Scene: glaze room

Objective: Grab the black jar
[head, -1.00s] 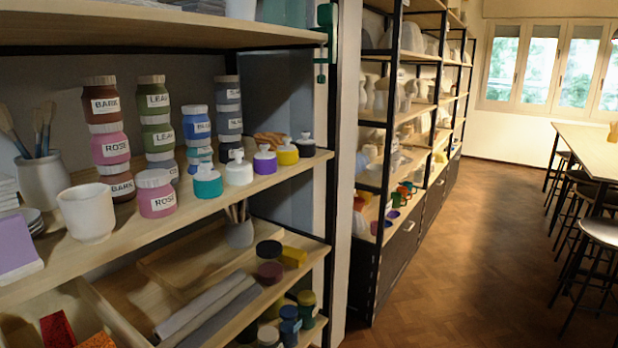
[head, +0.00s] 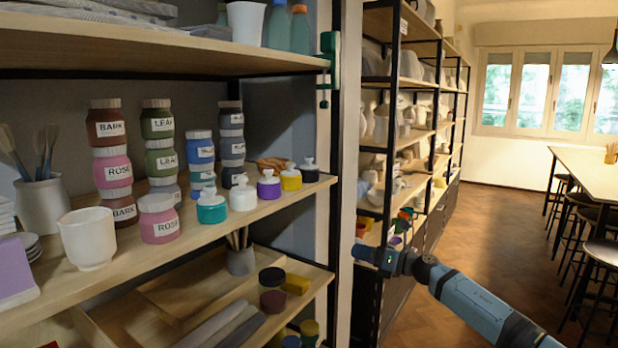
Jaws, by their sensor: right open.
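A small black jar (head: 309,174) with a white top stands upright at the right end of the middle shelf's front row. Another black jar (head: 271,278), or a jar with a black lid, stands on the lower shelf above a dark red one. I cannot tell from the view which one the task names. My right gripper (head: 364,254) is open and empty. In the picture it is right of the shelf's post and below and right of the black jar with the white top, apart from both jars. My left gripper is not in view.
A yellow jar (head: 291,179) and a purple jar (head: 268,186) stand left of the white-topped black one. A black shelf post (head: 328,235) rises between the jars and my right gripper. A second shelf unit stands behind. Open wooden floor (head: 485,225) lies to the right.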

